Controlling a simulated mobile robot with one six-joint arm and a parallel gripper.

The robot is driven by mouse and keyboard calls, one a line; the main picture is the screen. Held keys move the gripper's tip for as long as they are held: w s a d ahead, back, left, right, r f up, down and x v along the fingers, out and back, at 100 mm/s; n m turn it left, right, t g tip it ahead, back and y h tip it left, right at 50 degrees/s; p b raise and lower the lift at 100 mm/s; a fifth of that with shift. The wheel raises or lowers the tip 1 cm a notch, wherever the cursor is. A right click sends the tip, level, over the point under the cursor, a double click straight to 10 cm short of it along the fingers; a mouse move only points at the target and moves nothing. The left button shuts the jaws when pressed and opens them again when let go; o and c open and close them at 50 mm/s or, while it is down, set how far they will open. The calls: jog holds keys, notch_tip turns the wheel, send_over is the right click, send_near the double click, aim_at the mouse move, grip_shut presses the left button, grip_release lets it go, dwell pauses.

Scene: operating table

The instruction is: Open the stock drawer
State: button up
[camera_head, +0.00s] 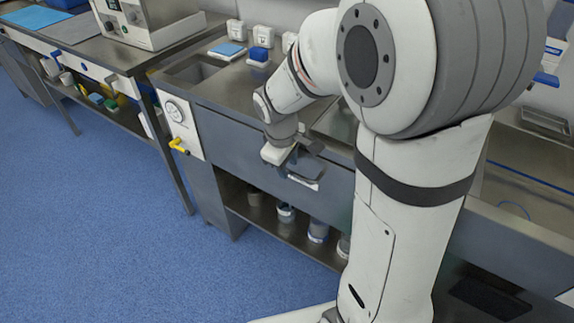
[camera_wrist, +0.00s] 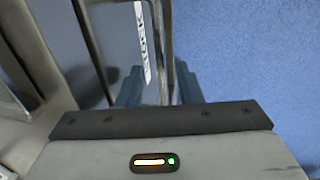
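The stock drawer has a grey front (camera_head: 232,142) in the steel bench and looks shut. Its handle (camera_head: 303,183) sticks out below my gripper in the head view, with a white strip on it. In the wrist view the white label (camera_wrist: 143,40) reads "STOCK", and the dark handle bars (camera_wrist: 166,50) run down between my fingers. My gripper (camera_wrist: 160,90) is at the handle, with one blue-grey finger on each side of it. Whether the fingers press on the handle I cannot tell. The fingertips are partly hidden by the gripper body.
A white panel with a dial (camera_head: 176,111) and a yellow lever (camera_head: 178,146) is left of the drawer. Several containers stand on the shelf (camera_head: 265,225) below. Blue floor (camera_head: 110,230) is clear in front. Another bench (camera_head: 90,50) stands at upper left.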

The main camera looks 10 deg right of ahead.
jog(key=shift+f, duration=0.25)
grip_shut()
dwell(0.5)
